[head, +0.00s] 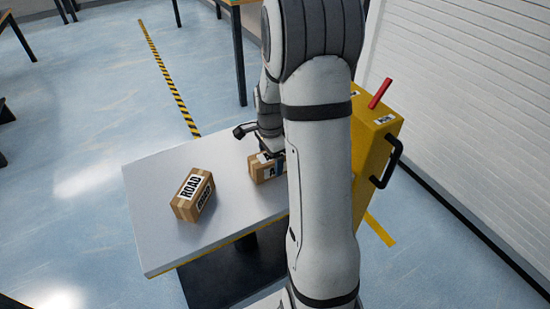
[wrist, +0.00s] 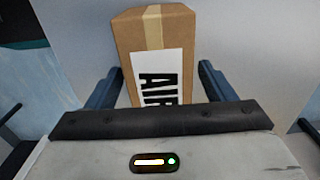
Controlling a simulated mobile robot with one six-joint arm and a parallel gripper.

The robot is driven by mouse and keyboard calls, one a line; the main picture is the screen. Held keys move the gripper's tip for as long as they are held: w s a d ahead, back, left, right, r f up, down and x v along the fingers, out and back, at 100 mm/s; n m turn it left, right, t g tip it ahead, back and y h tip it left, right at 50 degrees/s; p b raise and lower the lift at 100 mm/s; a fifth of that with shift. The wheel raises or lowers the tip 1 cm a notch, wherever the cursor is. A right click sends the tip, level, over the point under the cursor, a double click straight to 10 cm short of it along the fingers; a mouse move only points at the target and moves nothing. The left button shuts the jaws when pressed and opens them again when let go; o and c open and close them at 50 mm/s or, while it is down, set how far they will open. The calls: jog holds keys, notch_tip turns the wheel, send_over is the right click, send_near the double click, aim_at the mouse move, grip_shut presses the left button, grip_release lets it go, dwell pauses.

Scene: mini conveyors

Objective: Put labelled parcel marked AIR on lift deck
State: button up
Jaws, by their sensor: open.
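The parcel marked AIR (wrist: 152,50) is a brown box with tape along its top and a white label. In the wrist view it sits between the two blue fingers of my gripper (wrist: 160,82), which are open, with a gap showing on the right side. In the head view the same parcel (head: 258,176) rests on the grey deck (head: 155,230), partly hidden by my arm. My gripper (head: 268,156) is at the parcel there. A second parcel marked ROAD (head: 193,194) stands on the deck to the left.
A yellow cabinet (head: 372,145) with a black handle and a red lever (head: 380,92) stands to the right of the deck. A white slatted wall (head: 470,110) is beyond it. Yellow-black floor tape (head: 168,78) runs behind. The deck's front part is clear.

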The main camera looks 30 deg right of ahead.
notch_tip(320, 180, up, 11)
jog(key=shift+f+p, duration=0.1)
jog(key=shift+p, duration=1.05)
jog(key=s+a+r+n, duration=0.2)
jog(key=s+a+n, duration=0.4)
jog(key=s+n, duration=0.2)
jog(key=s+a+r+n+t, duration=0.1)
jog(key=s+a+r+n, duration=0.2)
jog(key=s+a+n, duration=0.3)
jog(key=s+n, duration=0.3)
jog(key=s, duration=0.2)
jog(key=shift+a+n+t, duration=0.3)
jog(key=shift+a, duration=0.05)
jog(key=shift+c, duration=0.6)
